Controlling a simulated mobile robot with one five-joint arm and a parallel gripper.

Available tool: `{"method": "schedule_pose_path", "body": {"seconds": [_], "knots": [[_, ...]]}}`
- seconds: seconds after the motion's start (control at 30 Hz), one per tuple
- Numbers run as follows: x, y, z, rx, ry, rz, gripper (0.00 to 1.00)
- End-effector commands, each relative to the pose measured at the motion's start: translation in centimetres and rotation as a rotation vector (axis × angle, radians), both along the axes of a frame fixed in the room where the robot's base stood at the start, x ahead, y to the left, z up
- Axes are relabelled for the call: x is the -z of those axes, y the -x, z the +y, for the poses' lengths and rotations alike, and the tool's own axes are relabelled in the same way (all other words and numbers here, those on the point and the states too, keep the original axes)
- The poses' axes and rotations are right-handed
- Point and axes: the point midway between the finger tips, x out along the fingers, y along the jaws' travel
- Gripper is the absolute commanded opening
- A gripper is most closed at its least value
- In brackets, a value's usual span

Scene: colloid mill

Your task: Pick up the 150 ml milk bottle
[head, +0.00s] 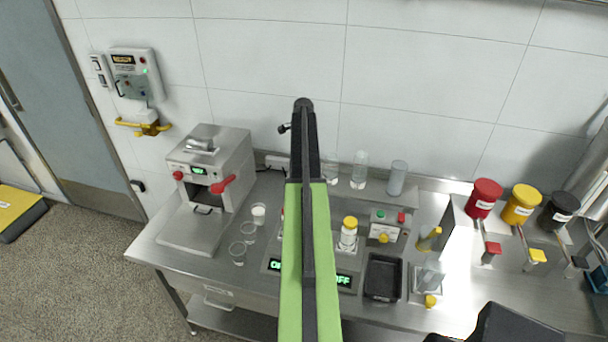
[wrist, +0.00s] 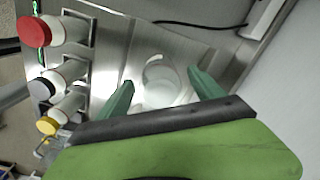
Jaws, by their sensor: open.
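In the wrist view my gripper (wrist: 158,78) is open, with its two green fingers apart. A clear, round, open-looking vessel (wrist: 160,72) stands on the steel surface beyond and between the fingertips; I cannot tell if they touch. Three white bottles stand in a row at the left of that view, with a red cap (wrist: 33,32), a grey cap (wrist: 42,88) and a yellow cap (wrist: 46,125). In the head view a yellow-capped white bottle (head: 348,236) stands right of my arm. No volume label is readable, so I cannot tell which is the 150 ml milk bottle. My arm hides the gripper there.
Clear cylinders (head: 360,170) and a greyer one (head: 397,178) stand along the back wall. The mill (head: 213,165) and small clear cups (head: 238,253) are at left. A cable (wrist: 200,24) runs behind the vessel.

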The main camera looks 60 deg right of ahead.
Motion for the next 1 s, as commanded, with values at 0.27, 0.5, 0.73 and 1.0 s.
{"method": "schedule_pose_path", "body": {"seconds": [0.27, 0.5, 0.73, 1.0], "knots": [[2.6, 0.0, 0.0, 0.000, 0.000, 0.000, 0.77], [2.5, 0.0, 0.0, 0.001, 0.000, 0.000, 0.59], [2.5, 0.0, 0.0, 0.001, 0.000, 0.000, 0.29], [2.5, 0.0, 0.0, 0.001, 0.000, 0.000, 0.13]]}}
